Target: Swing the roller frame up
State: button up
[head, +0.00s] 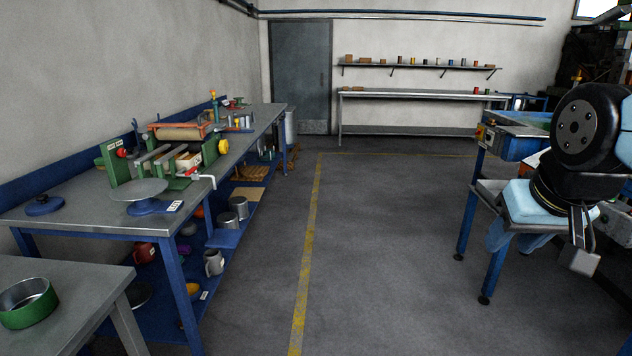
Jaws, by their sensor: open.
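A small roller machine with green end plates (116,164) stands on the long blue-legged bench at the left. Grey rollers (155,155) lie between its plates, with red and yellow knobs at the ends. An orange-red frame with a tan roller (180,132) lies across the back of the machine; it looks low and roughly level. I cannot tell for sure which part swings. A crank handle (203,178) sticks out at the front right. My gripper (582,238) hangs at the far right, open, far from the machine, with nothing seen in it; its fingers are partly hidden.
A round grey plate on a blue base (140,190) and a blue lid (44,204) are on the bench front. A green-sided pan (27,302) sits on a nearer table. A blue-legged table (470,215) stands by my arm. The middle floor is clear.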

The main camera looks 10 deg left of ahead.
aim_at(151, 126)
jog(key=u, duration=0.15)
jog(key=i, duration=1.1)
jog(key=u, duration=0.5)
jog(key=i, duration=1.15)
jog(key=u, duration=0.55)
jog(key=i, duration=1.25)
jog(key=u, duration=0.2)
